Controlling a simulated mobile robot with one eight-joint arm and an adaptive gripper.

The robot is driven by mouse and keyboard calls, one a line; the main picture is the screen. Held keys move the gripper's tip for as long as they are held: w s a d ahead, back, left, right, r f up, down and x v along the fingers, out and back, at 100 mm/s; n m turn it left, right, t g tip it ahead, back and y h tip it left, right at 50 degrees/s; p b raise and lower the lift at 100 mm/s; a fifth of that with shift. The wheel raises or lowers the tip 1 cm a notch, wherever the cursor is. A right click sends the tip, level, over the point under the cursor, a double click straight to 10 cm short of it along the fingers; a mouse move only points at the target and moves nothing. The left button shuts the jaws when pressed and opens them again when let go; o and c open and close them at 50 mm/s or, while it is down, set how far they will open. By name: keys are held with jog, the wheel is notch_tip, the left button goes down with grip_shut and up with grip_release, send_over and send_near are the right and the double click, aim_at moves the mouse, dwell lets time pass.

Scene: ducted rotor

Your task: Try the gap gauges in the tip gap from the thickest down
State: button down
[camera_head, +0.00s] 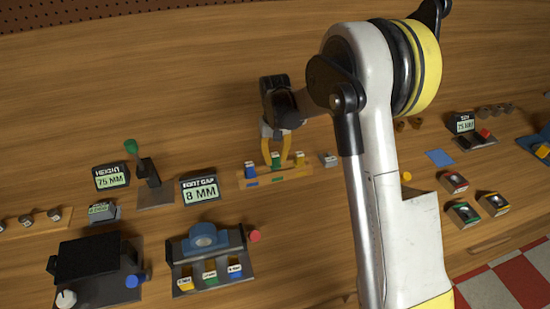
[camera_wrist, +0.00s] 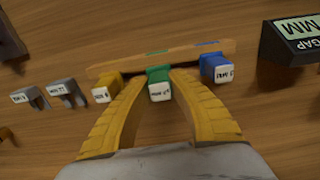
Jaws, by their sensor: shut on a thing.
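A wooden rack (camera_head: 247,183) holds a row of gap gauges with white labelled tops. The blue gauge (camera_head: 250,170) and yellow gauge (camera_head: 299,159) stand in it either side of the green gauge (camera_head: 276,159). My gripper (camera_head: 277,162) points down and is shut on the green gauge. In the wrist view the green gauge (camera_wrist: 159,84) sits between my yellow fingertips (camera_wrist: 158,82), with the yellow gauge (camera_wrist: 106,86) left and the blue gauge (camera_wrist: 216,68) right. I cannot tell whether the green gauge is clear of the rack. The rotor cannot be clearly made out.
A gap display (camera_head: 200,190) reading 8 MM stands left of the rack. In front is a blue fixture (camera_head: 203,238) with yellow, green and blue labelled pieces. Grey pieces (camera_head: 328,160) sit close right of the rack. A lever stand (camera_head: 151,178) is farther left.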

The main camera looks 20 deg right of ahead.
jog(key=shift+f+b, duration=0.7)
jog(key=shift+f, duration=0.3)
dwell(0.3)
dwell(0.4)
jog(key=c, duration=1.2)
grip_release()
jog(key=shift+c, duration=0.2)
